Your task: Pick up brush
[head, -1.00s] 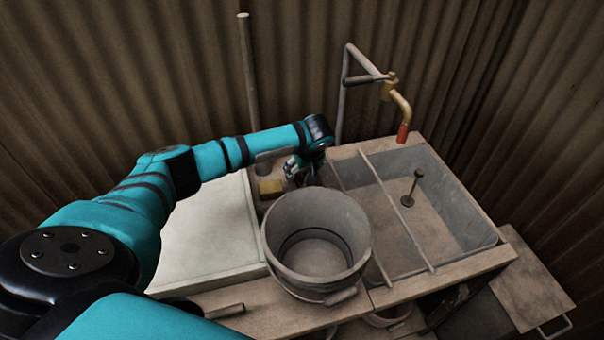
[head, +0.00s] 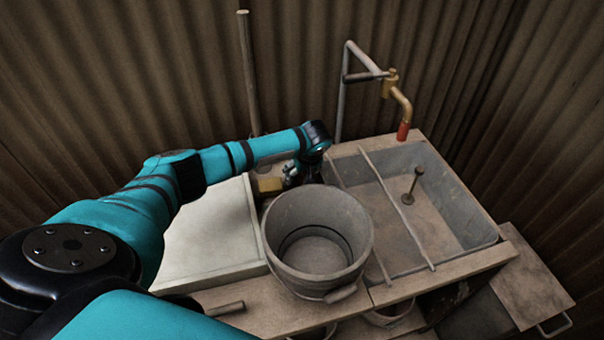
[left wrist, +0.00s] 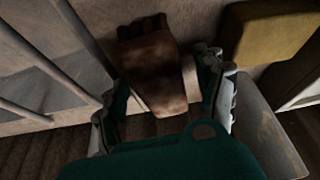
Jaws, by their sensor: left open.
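The brush (left wrist: 150,62) shows in the left wrist view as a brown, blocky piece with a pale band on its right side. It lies on the worktop between the two fingers of my left gripper (left wrist: 163,72). The fingers are apart, one on each side of it; I cannot tell whether either touches it. In the head view my left gripper (head: 301,172) points down behind the bucket, and the brush cannot be made out there. My right gripper is not in view.
A grey bucket (head: 275,245) stands just in front of the gripper. A yellow block (head: 270,185) lies left of it and also shows in the wrist view (left wrist: 285,25). A sink basin (head: 455,220) with rails and a tap (head: 404,108) is at right. A pale tray (head: 205,235) lies left.

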